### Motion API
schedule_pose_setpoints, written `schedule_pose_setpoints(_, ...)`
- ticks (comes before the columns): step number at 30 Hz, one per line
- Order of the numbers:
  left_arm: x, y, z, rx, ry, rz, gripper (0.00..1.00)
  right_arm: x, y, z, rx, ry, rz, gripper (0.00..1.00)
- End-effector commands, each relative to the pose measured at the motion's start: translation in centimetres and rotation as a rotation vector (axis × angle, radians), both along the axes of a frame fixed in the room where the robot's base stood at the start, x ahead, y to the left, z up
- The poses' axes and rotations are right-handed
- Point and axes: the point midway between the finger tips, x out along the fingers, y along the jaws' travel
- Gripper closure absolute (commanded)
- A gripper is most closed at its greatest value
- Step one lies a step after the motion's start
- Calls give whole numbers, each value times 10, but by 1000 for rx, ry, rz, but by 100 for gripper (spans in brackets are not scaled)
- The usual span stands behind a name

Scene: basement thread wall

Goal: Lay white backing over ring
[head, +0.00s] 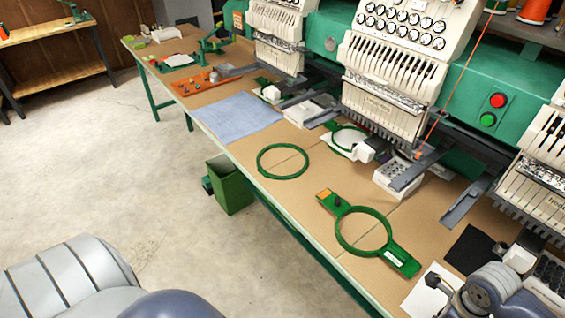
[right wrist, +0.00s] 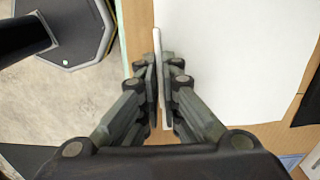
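The white backing (head: 419,297) lies flat near the table's front edge at the lower right of the head view. It fills much of the right wrist view (right wrist: 235,60). My right gripper (head: 434,281) is at its edge; in the right wrist view its fingers (right wrist: 160,85) are close together with a thin white edge of the backing between them. A plain green ring (head: 261,172) lies flat on the table, left of the backing. A green ring with side brackets (head: 340,243) lies nearer the backing. Both rings look uncovered. My left gripper is out of view.
The brown-topped table (head: 325,262) has free room around the rings. A blue cloth (head: 235,117) lies farther left. Embroidery machines (head: 392,80) overhang the back edge. A black sheet (head: 469,250) lies right of the bracketed ring. A green bin (head: 232,190) stands on the floor.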

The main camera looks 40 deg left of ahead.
Motion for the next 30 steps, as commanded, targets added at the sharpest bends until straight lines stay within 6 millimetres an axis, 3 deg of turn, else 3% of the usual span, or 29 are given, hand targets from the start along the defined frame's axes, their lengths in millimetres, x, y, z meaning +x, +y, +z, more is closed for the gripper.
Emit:
schedule_pose_setpoints(5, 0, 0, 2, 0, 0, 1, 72, 0, 0, 4, 0, 0, 0, 100)
schedule_pose_setpoints(22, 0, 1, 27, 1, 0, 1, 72, 0, 0, 48, 0, -1, 0, 100)
schedule_pose_setpoints(30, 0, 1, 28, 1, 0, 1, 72, 0, 0, 50, 0, 0, 0, 100)
